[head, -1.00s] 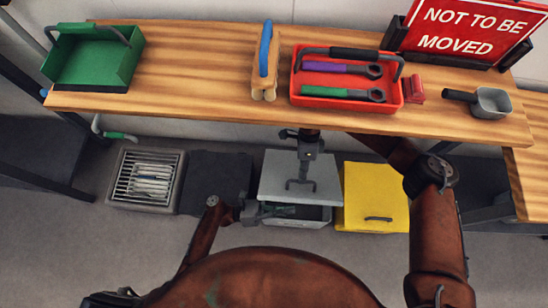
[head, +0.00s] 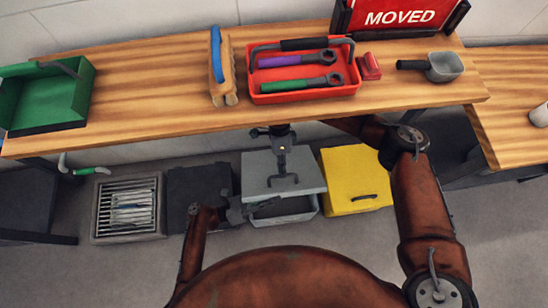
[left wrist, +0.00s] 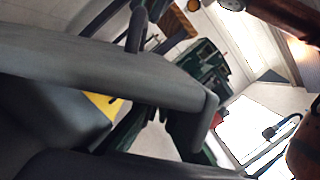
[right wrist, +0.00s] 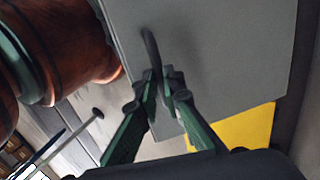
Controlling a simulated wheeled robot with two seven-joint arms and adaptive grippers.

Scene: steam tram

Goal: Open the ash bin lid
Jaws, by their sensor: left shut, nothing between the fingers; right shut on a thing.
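The grey ash bin lid (head: 262,166) sits above its bin (head: 285,220), tilted, with a gap at the front showing part of the bin's inside. In the right wrist view the lid (right wrist: 240,60) fills the upper middle, with a dark handle (right wrist: 150,45). My right gripper (right wrist: 165,85) is shut on that handle; in the head view it reaches down over the lid from the table edge. My left gripper (head: 243,208) is shut and empty, low at the left front corner of the bin. Whether it touches the bin I cannot tell.
A yellow bin (head: 345,170) stands right of the grey bin, a black box (head: 190,190) and a grated box (head: 110,225) left. The wooden table (head: 150,90) overhangs behind, carrying a red tool tray (head: 262,97), a brush (head: 220,80) and a green tray (head: 30,105).

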